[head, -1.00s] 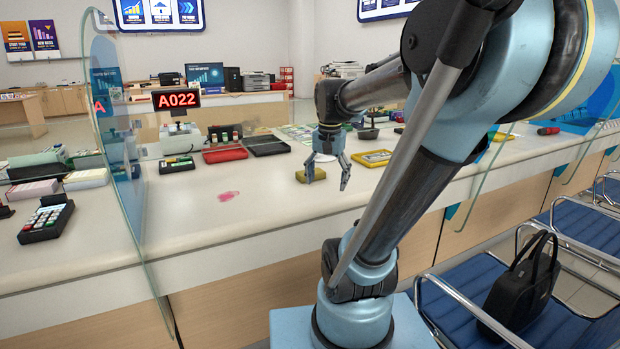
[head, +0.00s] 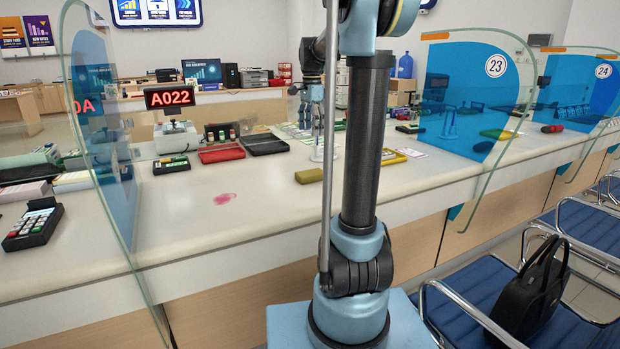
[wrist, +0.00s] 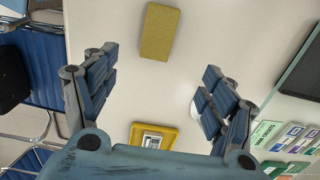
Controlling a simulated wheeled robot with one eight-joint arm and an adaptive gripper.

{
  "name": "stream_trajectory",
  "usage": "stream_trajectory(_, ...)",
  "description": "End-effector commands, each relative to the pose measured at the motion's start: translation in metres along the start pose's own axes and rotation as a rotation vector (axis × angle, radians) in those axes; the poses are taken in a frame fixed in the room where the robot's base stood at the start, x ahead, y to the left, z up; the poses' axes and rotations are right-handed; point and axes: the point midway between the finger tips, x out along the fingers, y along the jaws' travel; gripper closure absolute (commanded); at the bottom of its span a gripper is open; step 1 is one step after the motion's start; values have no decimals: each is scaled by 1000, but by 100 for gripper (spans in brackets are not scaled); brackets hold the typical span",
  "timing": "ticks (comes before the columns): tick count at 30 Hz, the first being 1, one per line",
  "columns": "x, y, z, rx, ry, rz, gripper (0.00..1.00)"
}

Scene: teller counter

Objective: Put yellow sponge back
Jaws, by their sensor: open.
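The yellow sponge (head: 308,175) lies flat on the white counter (head: 270,215), near the middle of the head view. It also shows in the wrist view (wrist: 160,32), beyond my fingertips and apart from them. My gripper (head: 311,104) is raised above the counter, partly hidden behind my arm in the head view. In the wrist view my gripper (wrist: 160,66) has its fingers spread wide with nothing between them. A pink stain (head: 225,198) marks the counter to the left of the sponge.
A yellow tray (head: 392,156) with something pale in it sits right of the sponge. A red tray (head: 221,154) and a black tray (head: 264,144) lie behind it to the left. Glass screens (head: 115,150) cross the counter. A black bag (head: 530,290) rests on the blue chairs.

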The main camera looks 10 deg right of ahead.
Motion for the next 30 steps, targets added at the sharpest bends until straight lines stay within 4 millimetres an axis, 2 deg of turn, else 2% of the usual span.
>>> stream_trajectory(5, 19, -4, 8, -7, 0, 1, 23)
stream_trajectory(21, 106, -5, 16, -20, 0, 0, 23)
stream_trajectory(30, 124, -5, 16, -20, 0, 0, 23)
